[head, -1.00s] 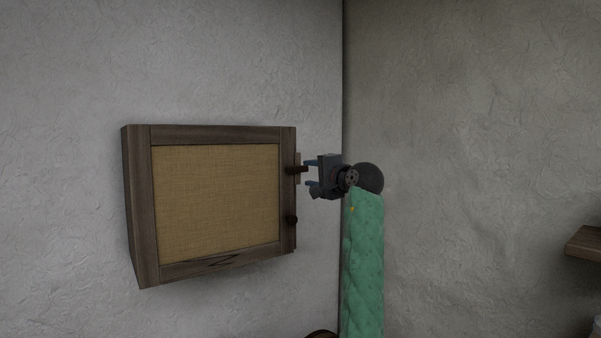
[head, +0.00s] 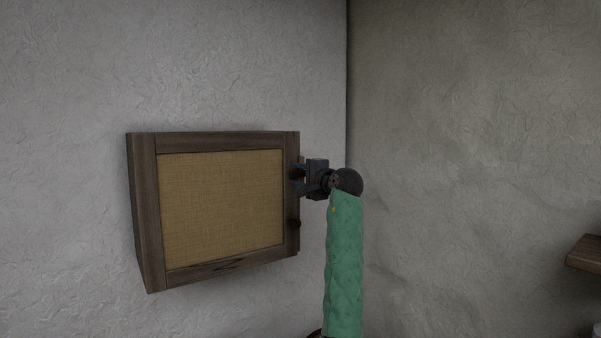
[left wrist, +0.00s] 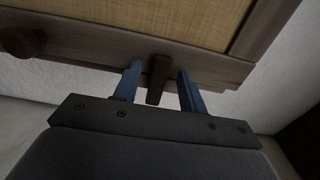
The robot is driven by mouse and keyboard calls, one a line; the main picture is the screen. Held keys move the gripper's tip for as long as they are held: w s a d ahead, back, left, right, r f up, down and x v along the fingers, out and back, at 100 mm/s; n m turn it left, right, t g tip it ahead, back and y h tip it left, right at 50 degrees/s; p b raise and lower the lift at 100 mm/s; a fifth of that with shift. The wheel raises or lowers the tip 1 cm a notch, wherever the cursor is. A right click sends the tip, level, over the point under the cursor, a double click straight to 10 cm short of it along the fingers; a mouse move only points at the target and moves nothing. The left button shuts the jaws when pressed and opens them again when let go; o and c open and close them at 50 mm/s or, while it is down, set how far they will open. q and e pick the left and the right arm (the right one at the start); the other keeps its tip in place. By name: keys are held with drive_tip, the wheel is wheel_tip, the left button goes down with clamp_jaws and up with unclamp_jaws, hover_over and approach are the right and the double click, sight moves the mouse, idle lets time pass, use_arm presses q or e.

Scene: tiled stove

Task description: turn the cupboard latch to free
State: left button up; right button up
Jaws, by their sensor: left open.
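The cupboard (head: 222,208) hangs on the wall, with a dark wood frame and a woven tan panel; its door is shut. The latch (left wrist: 157,80) is a small dark wooden bar at the door's edge, seen between my fingers in the left wrist view. My left gripper (head: 299,180) is at the cupboard's right edge in the head view. Its blue fingers (left wrist: 158,84) are open, one on each side of the latch, with a gap visible on both sides. In the head view the gripper mostly hides the latch. My right gripper is not in view.
A dark round knob (head: 295,223) sits on the door frame below the latch; it also shows at the left in the left wrist view (left wrist: 22,40). A wooden shelf edge (head: 584,252) juts in at the far right. The wall around the cupboard is bare.

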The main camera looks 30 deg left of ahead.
use_arm(q)
drive_tip(key=shift+w+a, duration=0.1)
drive_tip(key=shift+a, duration=0.1)
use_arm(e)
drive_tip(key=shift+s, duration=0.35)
use_arm(q)
clamp_jaws()
drive_tip(key=shift+f, duration=0.1)
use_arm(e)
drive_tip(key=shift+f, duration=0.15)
